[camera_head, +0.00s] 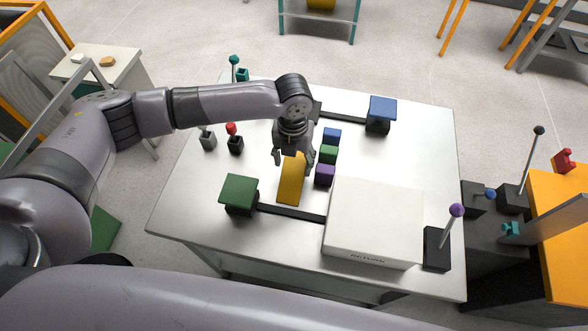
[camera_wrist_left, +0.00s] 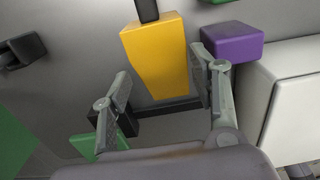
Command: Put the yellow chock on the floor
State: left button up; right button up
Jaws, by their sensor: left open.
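The yellow chock (camera_head: 291,183), a long block, rests on the metal table (camera_head: 400,150), left of a row of small coloured blocks. My left gripper (camera_head: 293,158) is open over the chock's far end, pointing down. In the left wrist view the chock (camera_wrist_left: 157,55) shows ahead and between the two spread fingers of the left gripper (camera_wrist_left: 160,65). I cannot tell whether either finger touches it. My right gripper is not in view.
Blue (camera_head: 332,135), green (camera_head: 328,154) and purple (camera_head: 325,175) blocks stand close right of the chock. A white box (camera_head: 372,220) and a green-topped pedal (camera_head: 239,192) stand nearer. Grey floor (camera_head: 390,60) is free beyond the table.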

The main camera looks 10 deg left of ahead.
aim_at(294, 166)
pick_arm(q)
jog(key=f, duration=0.5)
jog(key=shift+w+d+p, duration=0.1)
jog(key=shift+w+p, duration=0.1)
jog(key=shift+p, duration=0.2)
jog(key=shift+r, duration=0.1)
jog(key=shift+c, duration=0.5)
jog(key=c, duration=1.1)
jog(key=shift+w, duration=0.1)
jog(key=shift+r, duration=0.15)
